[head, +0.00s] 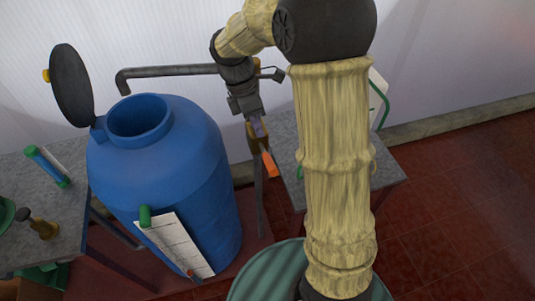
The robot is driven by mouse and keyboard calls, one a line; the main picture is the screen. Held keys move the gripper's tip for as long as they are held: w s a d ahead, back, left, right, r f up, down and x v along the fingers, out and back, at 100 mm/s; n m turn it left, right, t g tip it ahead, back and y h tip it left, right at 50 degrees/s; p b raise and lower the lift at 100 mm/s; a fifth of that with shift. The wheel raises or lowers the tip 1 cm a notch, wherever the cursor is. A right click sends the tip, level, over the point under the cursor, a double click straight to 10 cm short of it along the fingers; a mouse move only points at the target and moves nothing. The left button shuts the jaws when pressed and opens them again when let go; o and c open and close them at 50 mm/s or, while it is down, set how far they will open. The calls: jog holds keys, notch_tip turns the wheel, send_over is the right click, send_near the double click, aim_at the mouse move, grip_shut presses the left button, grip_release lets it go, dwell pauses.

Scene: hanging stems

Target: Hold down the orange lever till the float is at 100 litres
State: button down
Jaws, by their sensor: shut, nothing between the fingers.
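The orange lever (270,164) hangs from a brass-coloured tap (258,138) to the right of the blue barrel, sloping down to the right. My gripper (256,127) is shut, points down and is right at the tap and the upper part of the lever. I cannot tell whether it touches the lever. A white scale board (180,246) leans on the barrel's front, with a green piece (145,215) at its top and a small red piece near its bottom. Its marks are too small to read, and I cannot tell which piece is the float.
The blue barrel (165,160) has an open mouth and a raised black lid (72,85). A grey pipe (170,71) runs from the tap side to above the mouth. Grey tables stand left (60,215) and right. A green ribbed round thing (265,275) stands in front.

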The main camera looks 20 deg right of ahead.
aim_at(271, 164)
jog(key=p+x, duration=0.1)
jog(key=x, duration=0.9)
jog(key=shift+f+p, duration=0.1)
jog(key=shift+p, duration=0.3)
